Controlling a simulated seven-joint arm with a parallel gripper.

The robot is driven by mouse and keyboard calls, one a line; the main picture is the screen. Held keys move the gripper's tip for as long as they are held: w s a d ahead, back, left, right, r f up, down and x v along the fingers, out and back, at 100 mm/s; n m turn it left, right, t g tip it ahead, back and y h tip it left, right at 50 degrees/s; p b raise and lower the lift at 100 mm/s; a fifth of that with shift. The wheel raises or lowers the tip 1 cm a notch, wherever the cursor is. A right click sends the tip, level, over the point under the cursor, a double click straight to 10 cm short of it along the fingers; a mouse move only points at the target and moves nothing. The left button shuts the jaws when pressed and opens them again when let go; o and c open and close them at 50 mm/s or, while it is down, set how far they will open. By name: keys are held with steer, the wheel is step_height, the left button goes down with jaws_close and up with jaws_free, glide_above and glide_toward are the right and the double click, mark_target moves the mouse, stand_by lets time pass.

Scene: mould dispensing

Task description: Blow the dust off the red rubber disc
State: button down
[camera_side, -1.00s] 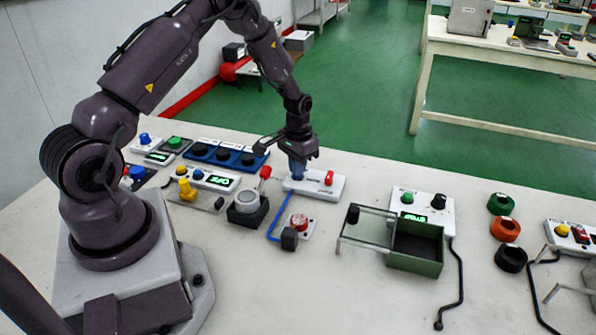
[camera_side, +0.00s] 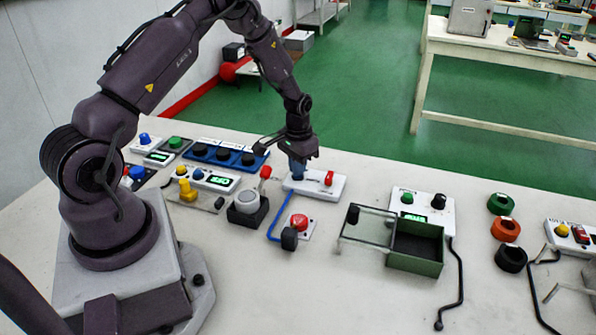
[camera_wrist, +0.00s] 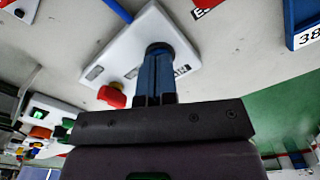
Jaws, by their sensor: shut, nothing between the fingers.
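The red rubber disc (camera_side: 299,222) sits on a small white plate near the middle of the table in the side view. Its top looks mostly plain red; fine dust is too small to tell. A dark block (camera_side: 289,239) stands just in front of it, at the end of a blue tube (camera_side: 279,216). The tube runs from a white panel (camera_side: 325,189) with a red switch (camera_side: 329,178). My gripper (camera_side: 297,176) is shut and points down at the panel's left part. In the wrist view its blue fingers (camera_wrist: 157,55) meet a dark round part on the panel, mostly hidden.
A round grey-topped device (camera_side: 247,201) with a red-knobbed lever stands left of the disc. A green open box (camera_side: 415,264) and glass plate lie to the right. Green, orange and black rings (camera_side: 506,229) lie further right. The front table area is clear.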

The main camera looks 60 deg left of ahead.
mark_target(292, 182)
step_height(292, 182, up, 12)
steer(key=shift+f, duration=0.15)
stand_by(1.2)
steer(key=s+d+r+m+t, duration=0.3)
steer(key=s+d+r+t, duration=0.2)
steer(key=s+d+r, duration=1.4)
steer(key=shift+s+r+t, duration=0.3)
steer(key=shift+r, duration=0.35)
steer(key=shift+d, duration=0.1)
stand_by(1.0)
